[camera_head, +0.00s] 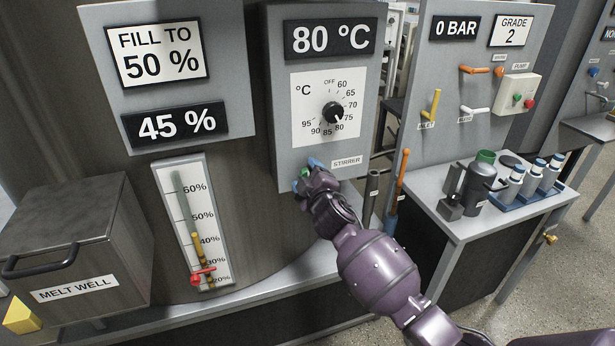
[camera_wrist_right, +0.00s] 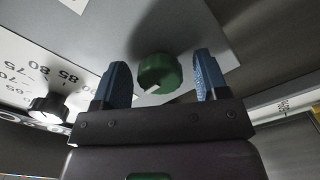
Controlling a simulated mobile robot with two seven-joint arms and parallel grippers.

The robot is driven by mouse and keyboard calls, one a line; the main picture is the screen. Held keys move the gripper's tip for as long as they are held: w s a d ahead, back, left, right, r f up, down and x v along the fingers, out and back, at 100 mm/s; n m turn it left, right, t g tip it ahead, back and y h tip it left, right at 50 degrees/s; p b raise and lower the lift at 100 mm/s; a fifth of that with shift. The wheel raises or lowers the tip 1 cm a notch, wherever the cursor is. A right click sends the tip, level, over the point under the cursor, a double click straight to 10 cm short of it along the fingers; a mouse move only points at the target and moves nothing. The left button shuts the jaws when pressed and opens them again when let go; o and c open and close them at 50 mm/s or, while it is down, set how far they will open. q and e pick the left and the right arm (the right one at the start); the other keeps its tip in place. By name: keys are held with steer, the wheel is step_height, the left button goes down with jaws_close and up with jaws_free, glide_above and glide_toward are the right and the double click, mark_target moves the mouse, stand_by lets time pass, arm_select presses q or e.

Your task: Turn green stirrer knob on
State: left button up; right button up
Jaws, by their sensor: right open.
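The green stirrer knob (camera_wrist_right: 160,73) is round with a pale pointer mark. It sits on the grey temperature panel (camera_head: 281,100) below the dial, near the STIRRER label (camera_head: 347,161). In the head view only a small green part of the knob (camera_head: 304,173) shows beside my right gripper (camera_head: 312,165), which covers the rest. In the right wrist view my right gripper (camera_wrist_right: 162,82) is open, with one blue finger on each side of the knob and a visible gap to both. My left gripper is in neither view.
The black temperature dial (camera_head: 333,112) is above the stirrer knob on the same panel, and it shows in the right wrist view (camera_wrist_right: 47,107). The melt well box (camera_head: 75,215) is at left. A side table (camera_head: 440,212) with a dark jug and bottles stands at right.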

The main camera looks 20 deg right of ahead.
steer(key=c, duration=0.9)
